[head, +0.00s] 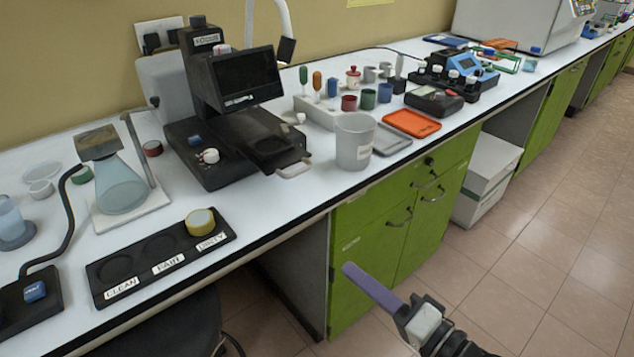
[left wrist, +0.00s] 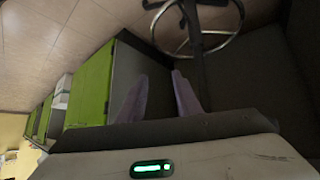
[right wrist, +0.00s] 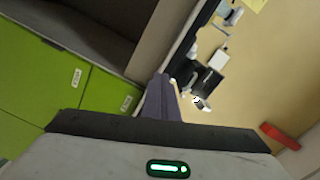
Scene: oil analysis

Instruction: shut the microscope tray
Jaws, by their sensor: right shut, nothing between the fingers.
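The black microscope (head: 240,105) with a dark screen stands on the white counter in the head view. Its tray (head: 275,150) sticks out at the front towards the counter edge, with a pale handle (head: 294,170). The microscope also shows small and turned in the right wrist view (right wrist: 207,82). My right gripper (head: 350,270) is shut and empty, in front of the green cabinet, below and right of the tray and apart from it. Its closed fingers show in the right wrist view (right wrist: 162,90). My left gripper (left wrist: 160,78) is open and empty in the left wrist view, outside the head view.
A translucent beaker (head: 354,142) stands close right of the tray. A labelled black holder (head: 160,258) with a yellow-lidded jar (head: 200,222) lies in front left of the microscope. A flask (head: 120,185) stands at the left. A stool (head: 170,325) is below the counter.

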